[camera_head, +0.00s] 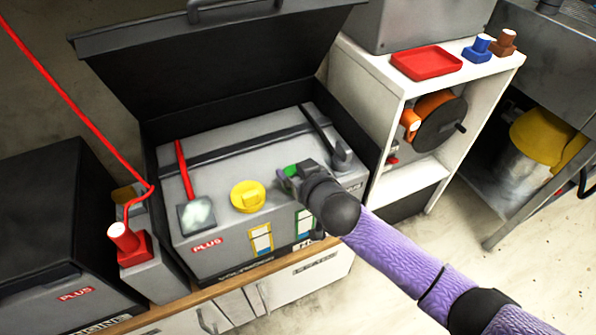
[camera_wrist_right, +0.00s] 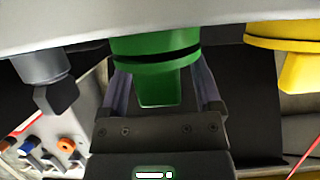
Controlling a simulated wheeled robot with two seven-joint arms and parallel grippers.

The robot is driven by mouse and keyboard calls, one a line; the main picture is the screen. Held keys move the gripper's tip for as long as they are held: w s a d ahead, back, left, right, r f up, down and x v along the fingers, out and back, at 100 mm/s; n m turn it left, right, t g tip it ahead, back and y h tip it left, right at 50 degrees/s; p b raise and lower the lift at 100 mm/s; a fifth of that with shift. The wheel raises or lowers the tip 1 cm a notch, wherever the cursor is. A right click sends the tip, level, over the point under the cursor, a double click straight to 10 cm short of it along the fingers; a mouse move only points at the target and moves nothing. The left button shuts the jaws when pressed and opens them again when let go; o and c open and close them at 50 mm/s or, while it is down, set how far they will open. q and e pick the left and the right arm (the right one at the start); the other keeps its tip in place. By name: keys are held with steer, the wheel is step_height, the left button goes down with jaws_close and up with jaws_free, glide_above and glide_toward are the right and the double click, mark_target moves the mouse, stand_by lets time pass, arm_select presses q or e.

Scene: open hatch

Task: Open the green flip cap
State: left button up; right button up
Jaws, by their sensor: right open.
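The green flip cap (camera_head: 291,170) sits on top of the grey box inside the open black hatch, partly hidden by my right gripper (camera_head: 287,180) in the head view. In the right wrist view the cap (camera_wrist_right: 155,50) shows a round green body with a dark band and a tapered tab. The two fingers of my right gripper (camera_wrist_right: 165,88) stand apart, one on each side of the tab. A gap shows beside the tab, so the jaws are not closed on it. My left gripper is not in view.
A yellow cap (camera_head: 247,196) is left of the green one, and a dark grey fitting (camera_head: 341,157) is to its right. The raised hatch lid (camera_head: 220,60) stands behind. A white shelf (camera_head: 405,175) is at right.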

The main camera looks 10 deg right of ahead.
jaws_close()
stand_by(0.9)
stand_by(0.4)
